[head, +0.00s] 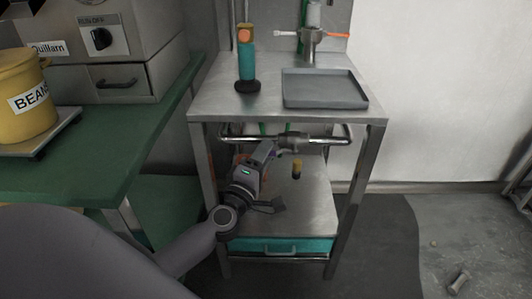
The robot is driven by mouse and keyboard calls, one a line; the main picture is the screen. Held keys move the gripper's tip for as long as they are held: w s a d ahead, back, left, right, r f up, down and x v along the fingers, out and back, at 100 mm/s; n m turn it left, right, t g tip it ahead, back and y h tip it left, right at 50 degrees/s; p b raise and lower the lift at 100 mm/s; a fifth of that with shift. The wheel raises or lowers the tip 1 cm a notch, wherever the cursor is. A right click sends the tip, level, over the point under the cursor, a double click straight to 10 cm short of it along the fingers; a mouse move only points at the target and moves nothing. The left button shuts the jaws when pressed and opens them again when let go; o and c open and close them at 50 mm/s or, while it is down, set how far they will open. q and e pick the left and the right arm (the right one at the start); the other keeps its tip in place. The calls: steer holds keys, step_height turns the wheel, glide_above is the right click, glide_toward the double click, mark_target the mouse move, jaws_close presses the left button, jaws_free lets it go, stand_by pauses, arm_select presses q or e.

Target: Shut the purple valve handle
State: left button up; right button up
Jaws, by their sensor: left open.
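No purple valve handle can be made out in the head view. A horizontal metal pipe (236,139) runs under the top of the steel stand, with a grey valve-like fitting (293,141) near its middle. My left gripper (268,152) is open below the tabletop, pointing up and right towards this fitting. Its fingertips are small and close to the pipe; I cannot tell whether they touch it. The handle may be hidden behind my gripper or the tabletop edge. My right gripper is not in view.
The steel stand (215,102) carries a grey tray (325,90), a teal tool (246,65) and a tap with an orange lever (340,35). A yellow-topped piece (297,168) stands on the lower shelf (310,205). A green counter (90,160) borders the left.

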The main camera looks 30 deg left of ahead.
arm_select(q)
steer(key=shift+w+a+r, duration=0.1)
steer(key=shift+w, duration=0.4)
jaws_close()
